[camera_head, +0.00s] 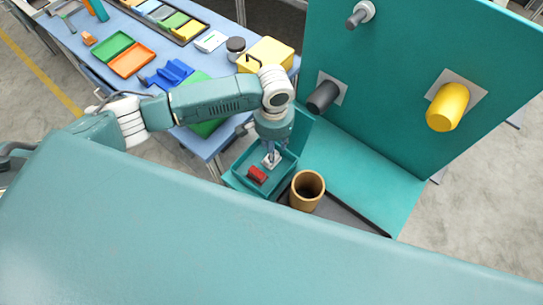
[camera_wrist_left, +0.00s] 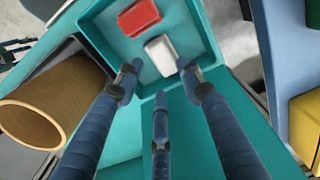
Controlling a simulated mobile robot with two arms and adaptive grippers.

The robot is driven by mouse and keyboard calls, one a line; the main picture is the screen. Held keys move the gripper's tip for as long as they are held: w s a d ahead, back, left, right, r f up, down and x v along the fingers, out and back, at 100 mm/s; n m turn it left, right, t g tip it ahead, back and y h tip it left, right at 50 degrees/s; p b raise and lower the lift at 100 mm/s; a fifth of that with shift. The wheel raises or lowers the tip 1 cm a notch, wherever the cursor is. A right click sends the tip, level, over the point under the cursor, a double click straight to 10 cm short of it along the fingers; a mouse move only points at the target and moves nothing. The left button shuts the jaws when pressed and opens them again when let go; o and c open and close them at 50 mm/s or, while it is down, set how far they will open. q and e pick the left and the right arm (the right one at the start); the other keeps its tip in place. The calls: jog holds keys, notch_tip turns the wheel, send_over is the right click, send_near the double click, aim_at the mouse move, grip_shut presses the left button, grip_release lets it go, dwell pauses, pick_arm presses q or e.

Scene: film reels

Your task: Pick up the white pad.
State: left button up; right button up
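The white pad (camera_head: 272,160) lies in the teal bin (camera_head: 234,181), beside a red block (camera_head: 257,174). In the left wrist view the white pad (camera_wrist_left: 161,54) lies on the bin floor below the red block (camera_wrist_left: 139,17). My left gripper (camera_head: 270,149) points down into the bin, over the white pad. In the wrist view its fingers (camera_wrist_left: 159,78) are spread apart, on either side of the pad's near end, with nothing held between them. I cannot tell whether any finger touches the pad. My right gripper is not in view.
A brown, open cylinder (camera_head: 307,187) stands right of the bin. A teal upright panel (camera_head: 400,65) carries black and yellow rollers. A blue table (camera_head: 213,145) behind the arm holds trays, a yellow box (camera_head: 270,52) and several small items.

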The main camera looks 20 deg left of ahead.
aim_at(265, 163)
pick_arm(q)
jog(key=shift+f, duration=0.65)
notch_tip(265, 163, down, 4)
jog(key=shift+s+r+p, duration=0.1)
jog(key=shift+r+p, duration=0.05)
jog(key=shift+p, duration=0.7)
jog(key=shift+f, duration=0.45)
jog(key=c, duration=0.9)
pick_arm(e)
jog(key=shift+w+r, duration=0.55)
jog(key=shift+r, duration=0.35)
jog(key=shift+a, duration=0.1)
